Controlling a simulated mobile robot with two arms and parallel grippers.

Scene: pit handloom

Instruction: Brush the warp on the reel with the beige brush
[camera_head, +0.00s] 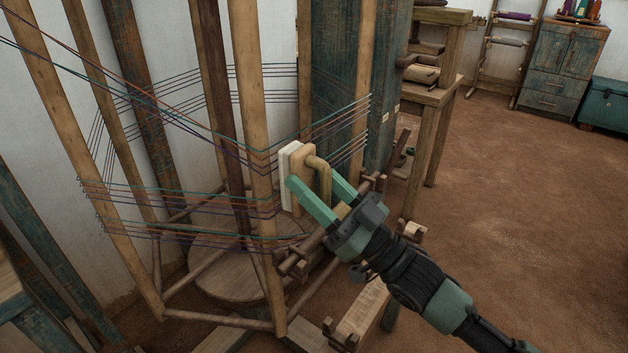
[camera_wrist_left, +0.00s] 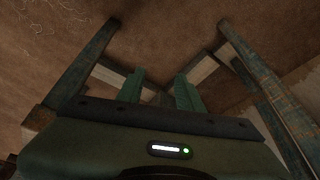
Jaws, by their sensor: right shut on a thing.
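The beige brush (camera_head: 301,182) has a pale bristle face, a wooden back and a curved handle. My right gripper (camera_head: 325,186) is shut on its handle, coming in from the lower right. The bristle face points left, towards the warp threads (camera_head: 185,187) at a tan post (camera_head: 249,110) of the wooden reel. It is at thread height, but I cannot tell whether it touches them. The threads are teal, red and purple, stretched around the reel posts. My left gripper (camera_wrist_left: 159,92) shows only in the left wrist view, its two green fingers apart and nothing visible between them.
A round wooden base (camera_head: 235,278) lies under the reel. A wooden bench (camera_head: 440,97) stands behind my right arm. A cabinet (camera_head: 563,66) and a teal chest (camera_head: 605,103) are at the back right. The brown floor (camera_head: 530,200) at right is clear.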

